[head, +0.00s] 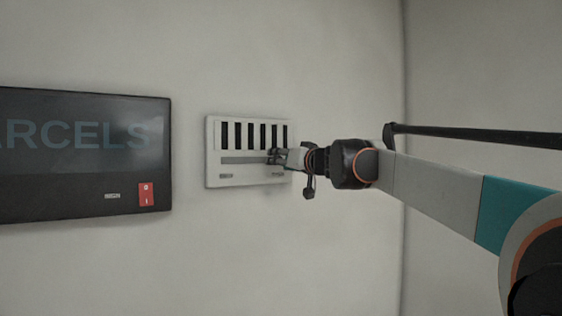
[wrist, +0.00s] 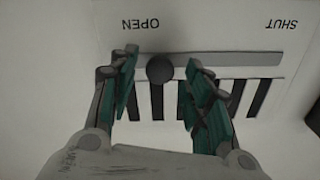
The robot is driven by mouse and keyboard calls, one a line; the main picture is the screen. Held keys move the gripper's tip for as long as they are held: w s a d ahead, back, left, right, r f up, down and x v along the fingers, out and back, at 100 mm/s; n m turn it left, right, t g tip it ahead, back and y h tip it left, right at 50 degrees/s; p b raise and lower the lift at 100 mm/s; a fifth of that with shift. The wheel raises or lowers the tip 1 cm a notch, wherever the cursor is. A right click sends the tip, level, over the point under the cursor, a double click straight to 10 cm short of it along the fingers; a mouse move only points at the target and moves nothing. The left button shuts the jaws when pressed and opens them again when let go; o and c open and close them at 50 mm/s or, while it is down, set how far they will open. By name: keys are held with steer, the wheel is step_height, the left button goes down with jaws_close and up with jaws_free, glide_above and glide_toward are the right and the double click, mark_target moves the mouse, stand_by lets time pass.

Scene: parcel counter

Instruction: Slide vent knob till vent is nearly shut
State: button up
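The vent (head: 212,150) is a pale panel on the wall with a row of dark slots above a grey slider track (head: 240,160). In the wrist view the panel (wrist: 215,18) appears upside down, with OPEN at left and SHUT at right. The dark round knob (wrist: 159,69) sits on the track (wrist: 240,60) towards the OPEN end. The slots look dark and wide. My gripper (wrist: 160,72) is open, with one finger on each side of the knob and visible gaps to it. In the head view my gripper (head: 274,157) is at the track's right end and hides the knob.
A dark PARCELS sign (head: 75,160) with a red switch (head: 146,194) hangs left of the vent. A wall corner (head: 404,80) runs down on the right. The wall around the vent is bare, and the track is clear towards SHUT.

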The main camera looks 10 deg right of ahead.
steer(key=shift+w+f, duration=0.1)
jaws_close()
glide_toward(233, 161)
steer(key=shift+r+b+x, duration=0.2)
steer(key=shift+b+x, duration=0.15)
steer(key=shift+x, duration=1.55)
jaws_free()
steer(key=shift+o, duration=1.1)
steer(key=shift+w+a+f, duration=0.1)
steer(key=shift+w+f, duration=0.05)
steer(key=shift+w, duration=0.15)
steer(key=v, duration=1.1)
steer(key=shift+s+d, duration=0.2)
steer(key=shift+d, duration=0.15)
